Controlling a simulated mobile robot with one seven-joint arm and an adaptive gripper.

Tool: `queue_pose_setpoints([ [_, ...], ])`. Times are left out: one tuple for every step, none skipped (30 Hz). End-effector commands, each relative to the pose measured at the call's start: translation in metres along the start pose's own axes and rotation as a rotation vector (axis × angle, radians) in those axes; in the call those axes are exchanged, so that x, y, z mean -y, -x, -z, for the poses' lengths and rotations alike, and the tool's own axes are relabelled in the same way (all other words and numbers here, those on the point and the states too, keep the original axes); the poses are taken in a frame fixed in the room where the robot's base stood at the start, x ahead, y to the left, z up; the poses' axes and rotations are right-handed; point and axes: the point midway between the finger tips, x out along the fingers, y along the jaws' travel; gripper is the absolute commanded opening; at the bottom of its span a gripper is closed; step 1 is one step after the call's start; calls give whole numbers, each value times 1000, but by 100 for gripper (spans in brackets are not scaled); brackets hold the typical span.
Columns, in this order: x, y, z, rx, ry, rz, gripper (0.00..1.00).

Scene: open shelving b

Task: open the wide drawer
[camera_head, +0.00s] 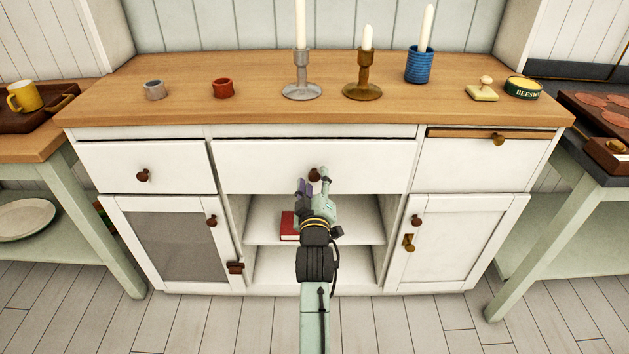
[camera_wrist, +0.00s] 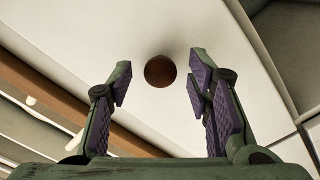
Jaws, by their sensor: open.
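The wide drawer (camera_head: 260,165) is the white middle drawer of the cabinet, and its front looks flush with its frame. Its round brown knob (camera_head: 314,174) sits at the middle of the front. My gripper (camera_head: 314,182) is in front of the drawer at knob height, with its fingers pointing at it. In the wrist view the knob (camera_wrist: 160,71) shows between and just beyond the purple-padded fingertips of my open gripper (camera_wrist: 158,80). I cannot tell whether either finger touches the knob. Nothing is held.
Narrower drawers flank it at left (camera_head: 180,165) and right (camera_head: 460,165). Below are an open shelf with a red book (camera_head: 289,226) and two doors. Candlesticks, small cups and a blue pot (camera_head: 419,66) stand on the wooden top (camera_head: 190,70). Side tables stand at both sides.

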Motion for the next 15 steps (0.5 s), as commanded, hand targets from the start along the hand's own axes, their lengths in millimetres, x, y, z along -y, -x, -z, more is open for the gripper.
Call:
queue_pose_setpoints([
  [0, -1, 0, 0, 0, 0, 46],
  [0, -1, 0, 0, 0, 0, 46],
  [0, -1, 0, 0, 0, 0, 46],
  [0, -1, 0, 0, 0, 0, 46],
  [0, -1, 0, 0, 0, 0, 46],
  [0, -1, 0, 0, 0, 0, 46],
  [0, -1, 0, 0, 0, 0, 46],
  [0, -1, 0, 0, 0, 0, 45],
  [0, -1, 0, 0, 0, 0, 42],
  [0, -1, 0, 0, 0, 0, 40],
  [0, -1, 0, 0, 0, 0, 38],
  [0, -1, 0, 0, 0, 0, 36],
  [0, -1, 0, 0, 0, 0, 34],
  [0, -1, 0, 0, 0, 0, 32],
  [0, -1, 0, 0, 0, 0, 29],
])
